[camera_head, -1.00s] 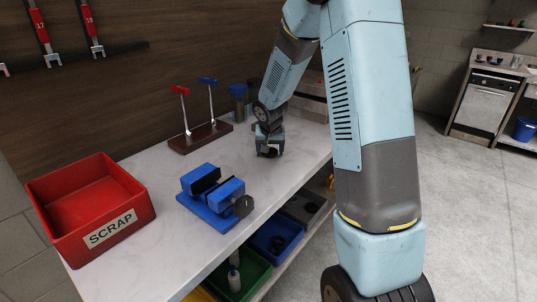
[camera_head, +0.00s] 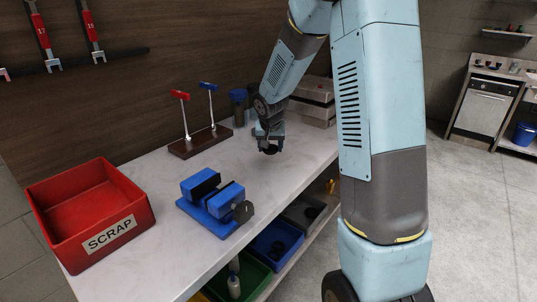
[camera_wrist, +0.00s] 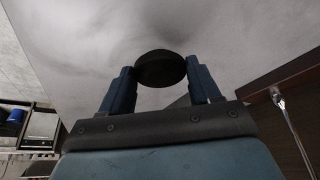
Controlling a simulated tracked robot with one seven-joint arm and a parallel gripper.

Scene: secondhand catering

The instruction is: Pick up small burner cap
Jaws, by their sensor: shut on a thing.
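My gripper (camera_head: 269,146) is above the marble-like bench top, toward its far end. It is shut on a small dark round burner cap (camera_wrist: 161,69), which sits between the two blue fingers in the wrist view. The cap also shows as a dark disc under the gripper in the head view (camera_head: 270,150). It appears to be held clear of the bench top (camera_head: 265,180). The cap's underside is partly hidden.
A blue vise (camera_head: 213,200) stands mid-bench, and a red SCRAP bin (camera_head: 90,215) is at the near left. A wooden stand (camera_head: 200,141) with red and blue-topped rods is behind. Dark containers (camera_head: 240,105) and stacked metal boxes (camera_head: 315,100) stand at the back. Coloured bins (camera_head: 277,240) sit below.

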